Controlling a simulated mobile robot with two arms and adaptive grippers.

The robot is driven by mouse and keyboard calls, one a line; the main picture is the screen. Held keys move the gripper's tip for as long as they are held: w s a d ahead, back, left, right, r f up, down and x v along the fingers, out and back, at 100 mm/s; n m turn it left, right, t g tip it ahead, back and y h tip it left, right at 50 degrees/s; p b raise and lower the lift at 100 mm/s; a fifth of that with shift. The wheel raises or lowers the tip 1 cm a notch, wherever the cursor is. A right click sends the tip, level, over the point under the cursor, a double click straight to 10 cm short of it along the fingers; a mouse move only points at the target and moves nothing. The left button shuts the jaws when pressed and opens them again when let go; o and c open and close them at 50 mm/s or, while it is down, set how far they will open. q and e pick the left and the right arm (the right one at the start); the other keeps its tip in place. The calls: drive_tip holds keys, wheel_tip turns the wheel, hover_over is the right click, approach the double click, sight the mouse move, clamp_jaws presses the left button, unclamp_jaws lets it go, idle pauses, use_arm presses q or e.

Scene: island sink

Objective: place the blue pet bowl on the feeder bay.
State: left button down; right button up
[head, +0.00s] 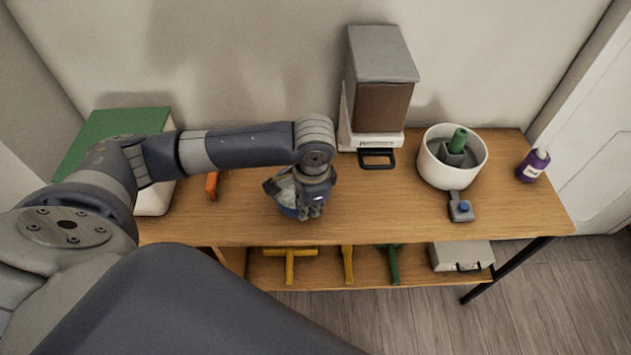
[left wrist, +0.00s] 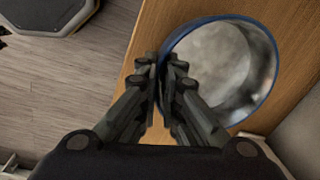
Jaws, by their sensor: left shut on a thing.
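The blue pet bowl (head: 286,192) is at the middle of the table, partly hidden behind my left gripper (head: 305,208). In the left wrist view, the bowl (left wrist: 262,42) has a blue rim and a grey-white inside. My left gripper (left wrist: 166,68) is shut on the near side of its rim. I cannot tell whether the bowl touches the wood or is just above it. The feeder bay (head: 377,152), a black-framed opening, sits at the foot of the grey and brown feeder (head: 382,85), right of and behind the bowl. My right gripper is not in view.
A white tub (head: 436,177) with a green-topped piece stands right of the feeder, with a grey gadget (head: 460,207) before it. A purple bottle (head: 533,165) is far right. A green-topped box (head: 125,125) and an orange item (head: 212,185) are left. Wood between bowl and bay is clear.

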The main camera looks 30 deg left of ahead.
use_arm(q)
drive_tip(key=w+a, duration=0.1)
drive_tip(key=w, duration=0.2)
drive_tip(key=w+a, duration=0.1)
drive_tip(key=w, duration=0.2)
drive_tip(key=w+a+f, duration=0.1)
drive_tip(key=w+a, duration=0.1)
drive_tip(key=w, duration=0.1)
drive_tip(key=shift+s+f+p, duration=0.1)
drive_tip(key=shift+f+p, duration=0.3)
drive_tip(key=shift+f, duration=1.3)
drive_tip(key=c, duration=1.8)
unclamp_jaws()
drive_tip(key=shift+f, duration=0.15)
